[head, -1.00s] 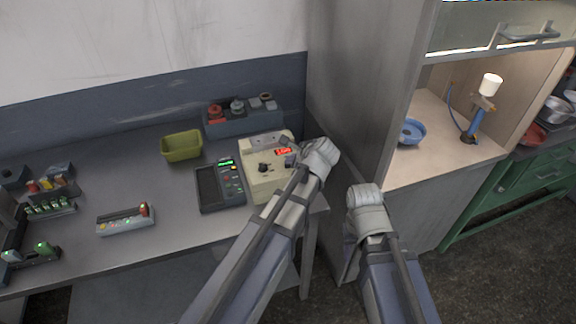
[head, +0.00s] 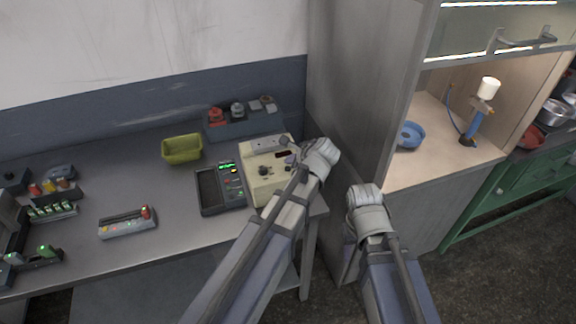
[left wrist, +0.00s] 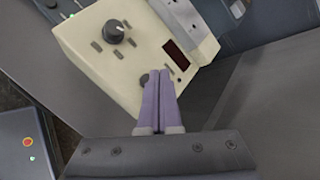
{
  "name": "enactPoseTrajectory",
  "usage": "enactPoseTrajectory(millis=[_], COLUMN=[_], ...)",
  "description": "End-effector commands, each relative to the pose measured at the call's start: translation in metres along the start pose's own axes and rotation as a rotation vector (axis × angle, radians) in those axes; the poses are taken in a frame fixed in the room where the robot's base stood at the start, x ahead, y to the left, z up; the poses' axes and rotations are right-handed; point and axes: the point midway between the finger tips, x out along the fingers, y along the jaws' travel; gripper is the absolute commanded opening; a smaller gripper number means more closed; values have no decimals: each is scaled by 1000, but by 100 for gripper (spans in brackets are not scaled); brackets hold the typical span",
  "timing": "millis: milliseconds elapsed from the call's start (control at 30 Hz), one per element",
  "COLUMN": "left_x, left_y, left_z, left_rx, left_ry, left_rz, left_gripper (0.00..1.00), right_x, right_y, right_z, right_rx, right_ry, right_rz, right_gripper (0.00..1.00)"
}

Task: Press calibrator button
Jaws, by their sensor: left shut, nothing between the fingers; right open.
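The cream calibrator box (head: 262,184) stands at the right end of the grey bench, with a black knob and a display (left wrist: 176,55) that is dark. In the left wrist view its panel (left wrist: 85,40) shows the knob (left wrist: 114,32), several small grey keys and a round dark button (left wrist: 144,79). My left gripper (head: 293,162) is shut and empty. Its purple fingertips (left wrist: 158,70) are over the panel right beside the round button; whether they touch it I cannot tell. My right gripper (head: 364,189) is open and empty, right of the bench in front of the cabinet.
A dark handheld meter (head: 220,188) lies just left of the calibrator. An olive bin (head: 182,149) and a blue-grey box with knobs (head: 240,123) stand behind. A grey strip with a red button (head: 128,223) lies further left. A tall grey cabinet side (head: 345,110) rises at right.

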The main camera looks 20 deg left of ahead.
Motion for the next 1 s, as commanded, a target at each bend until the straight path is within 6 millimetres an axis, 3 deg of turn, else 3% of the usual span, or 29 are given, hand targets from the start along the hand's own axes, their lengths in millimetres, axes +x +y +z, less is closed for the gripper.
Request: enactPoseTrajectory(millis=[367,1000], left_x=[-2,-42], left_y=[-2,-31], left_z=[2,31], left_rx=[0,0], left_ry=[0,0], left_rz=[0,0], left_gripper=[0,0], right_x=[-4,-61], right_y=[0,6], right_z=[0,4], right_rx=[0,0], right_ry=[0,0], right_rz=[0,0], right_gripper=[50,50])
